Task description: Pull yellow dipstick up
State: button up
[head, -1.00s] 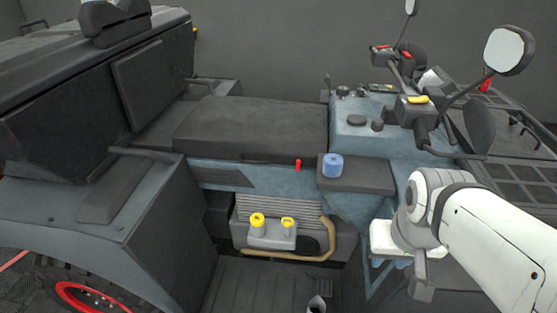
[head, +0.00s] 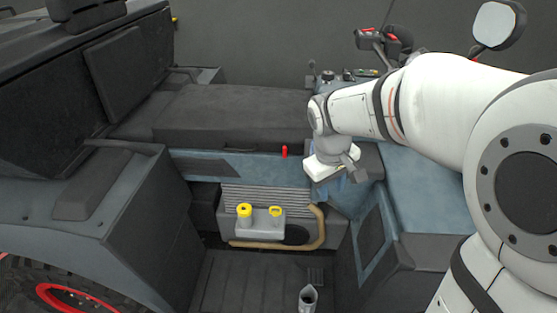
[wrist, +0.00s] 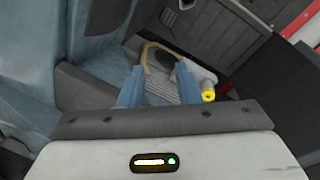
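The yellow dipstick (head: 276,211) has a small ring handle and stands upright in the grey block on the engine, right of a round yellow cap (head: 244,210). My gripper (head: 330,188) is above and to the right of the dipstick, apart from it, pointing down. In the wrist view its two blue fingers (wrist: 180,88) are spread with nothing held between them. One yellow part (wrist: 208,95) shows near the right finger there; I cannot tell whether it is the dipstick or the cap.
A tan curved pipe (head: 318,232) runs around the right side of the engine. A red knob (head: 284,152) stands on the panel above it. The black seat (head: 228,115) lies behind.

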jog(key=w+a+f+n+h+b, duration=0.2)
jog(key=w+a+f+n, duration=0.3)
jog(key=w+a+f, duration=0.5)
jog(key=w+a+f+n+h+b, duration=0.1)
jog(key=w+a+f+n+b, duration=0.2)
jog(key=w+a+f+n, duration=0.6)
jog(key=w+d+f+m, duration=0.2)
jog(key=d+f+m, duration=0.1)
jog(key=f, duration=0.7)
jog(key=shift+d+f, duration=0.15)
jog(key=shift+f, duration=0.2)
grip_shut()
